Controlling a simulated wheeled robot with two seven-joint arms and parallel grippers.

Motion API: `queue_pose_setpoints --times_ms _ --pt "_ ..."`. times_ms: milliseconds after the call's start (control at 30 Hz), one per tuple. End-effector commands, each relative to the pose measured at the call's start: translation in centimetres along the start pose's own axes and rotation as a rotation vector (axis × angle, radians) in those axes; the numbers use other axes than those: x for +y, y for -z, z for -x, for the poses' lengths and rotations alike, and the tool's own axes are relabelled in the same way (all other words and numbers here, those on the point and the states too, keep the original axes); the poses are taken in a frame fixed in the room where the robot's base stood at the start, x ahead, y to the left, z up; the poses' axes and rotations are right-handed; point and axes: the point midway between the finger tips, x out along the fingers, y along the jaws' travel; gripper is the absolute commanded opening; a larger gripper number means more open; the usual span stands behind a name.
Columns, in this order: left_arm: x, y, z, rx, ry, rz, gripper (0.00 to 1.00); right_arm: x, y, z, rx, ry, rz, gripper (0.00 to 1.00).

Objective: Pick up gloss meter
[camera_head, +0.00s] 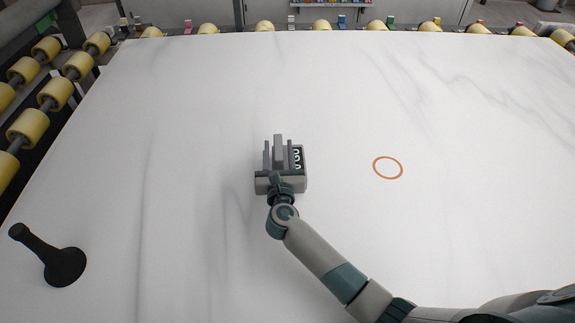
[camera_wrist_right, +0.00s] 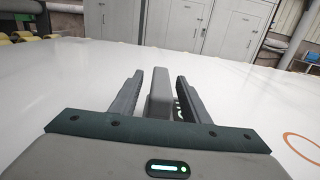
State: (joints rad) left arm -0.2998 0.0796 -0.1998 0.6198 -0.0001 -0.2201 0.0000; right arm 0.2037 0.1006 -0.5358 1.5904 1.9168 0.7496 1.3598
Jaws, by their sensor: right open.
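The gloss meter (camera_head: 301,178) is a small grey box with a dark display of white digits and a raised grey handle. It sits on the white stone slab near the middle of the head view. My right gripper (camera_head: 278,150) is open over it, with one finger on each side of the handle. In the right wrist view the handle (camera_wrist_right: 160,95) stands between the two fingers of my right gripper (camera_wrist_right: 158,92), with visible gaps beside it. The gripper and wrist hide part of the meter. My left gripper is not in view.
An orange ring mark (camera_head: 388,167) lies on the slab (camera_head: 450,220) to the right of the meter. A black tool with a round base (camera_head: 65,267) is at the lower left. Yellow rollers (camera_head: 55,94) line the left and far edges. The slab is otherwise clear.

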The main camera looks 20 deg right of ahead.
Motion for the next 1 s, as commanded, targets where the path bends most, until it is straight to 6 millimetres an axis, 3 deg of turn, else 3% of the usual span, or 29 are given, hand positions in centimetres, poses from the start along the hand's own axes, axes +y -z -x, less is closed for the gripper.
queue_pose_setpoints --times_ms 33,200,667,967,1000 --pt "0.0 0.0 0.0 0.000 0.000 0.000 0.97 0.0 0.0 0.0 0.000 0.000 0.000 0.37" --pt "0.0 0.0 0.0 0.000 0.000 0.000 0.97 0.0 0.0 0.0 0.000 0.000 0.000 0.00" --pt "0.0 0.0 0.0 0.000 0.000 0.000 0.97 0.1 -0.7 0.0 -0.002 0.000 -0.001 0.00" --pt "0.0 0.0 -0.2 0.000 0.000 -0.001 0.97 0.1 -4.4 0.0 -0.005 0.000 -0.006 0.00" --pt "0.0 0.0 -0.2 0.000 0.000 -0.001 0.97 -0.8 -4.7 0.2 -0.004 0.003 -0.002 0.00"
